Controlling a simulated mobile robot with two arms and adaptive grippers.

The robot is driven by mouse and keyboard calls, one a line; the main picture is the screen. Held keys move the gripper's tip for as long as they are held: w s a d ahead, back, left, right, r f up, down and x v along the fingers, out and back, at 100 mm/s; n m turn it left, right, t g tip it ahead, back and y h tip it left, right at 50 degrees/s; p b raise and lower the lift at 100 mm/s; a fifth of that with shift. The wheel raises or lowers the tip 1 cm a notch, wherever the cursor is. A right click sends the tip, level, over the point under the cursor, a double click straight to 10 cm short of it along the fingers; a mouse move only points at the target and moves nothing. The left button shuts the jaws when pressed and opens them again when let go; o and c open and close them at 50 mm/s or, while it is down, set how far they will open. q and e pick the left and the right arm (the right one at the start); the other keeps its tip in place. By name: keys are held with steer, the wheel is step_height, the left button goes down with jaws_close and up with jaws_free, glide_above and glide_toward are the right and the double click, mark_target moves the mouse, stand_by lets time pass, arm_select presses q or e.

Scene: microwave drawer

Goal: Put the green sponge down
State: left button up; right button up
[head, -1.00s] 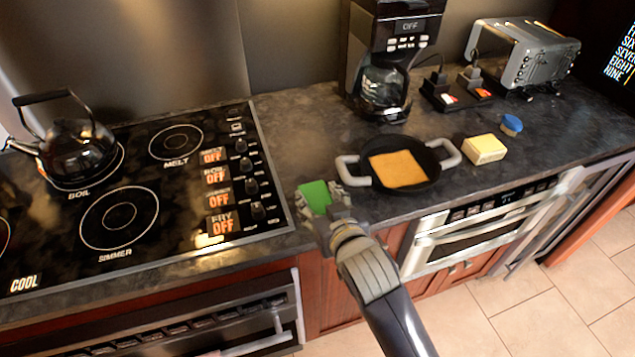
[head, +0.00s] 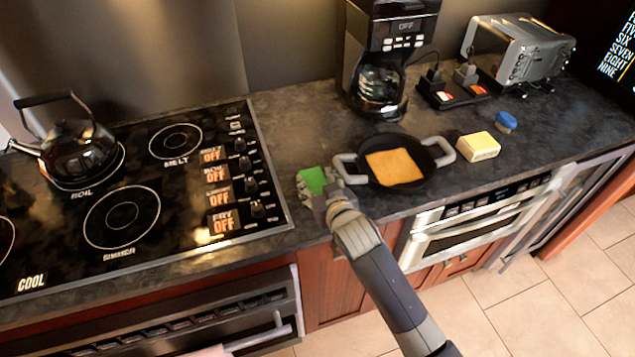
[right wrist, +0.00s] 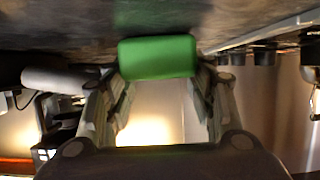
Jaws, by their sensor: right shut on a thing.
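The green sponge (head: 313,180) is at the counter strip between the cooktop and the black pan in the head view. My right gripper (head: 319,186) is shut on it, with a finger on each side. In the right wrist view the sponge (right wrist: 158,57) sits between the fingertips, close against the dark counter surface; I cannot tell whether it touches. My left gripper is not in view.
The pan (head: 431,164) with an orange-yellow slab (head: 394,166) stands just right of the gripper, its left handle very near. The cooktop edge (head: 268,165) is to the left. A yellow block (head: 478,147) and coffee maker (head: 385,60) stand farther off. Bare counter lies behind.

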steer(key=o, duration=0.5)
steer(key=shift+f, duration=0.1)
steer(key=shift+r, duration=0.25)
steer(key=shift+s, duration=0.25)
steer(key=b+v, duration=0.1)
steer(key=v, duration=1)
steer(key=shift+s+d+r, duration=0.15)
steer(key=shift+s, duration=0.05)
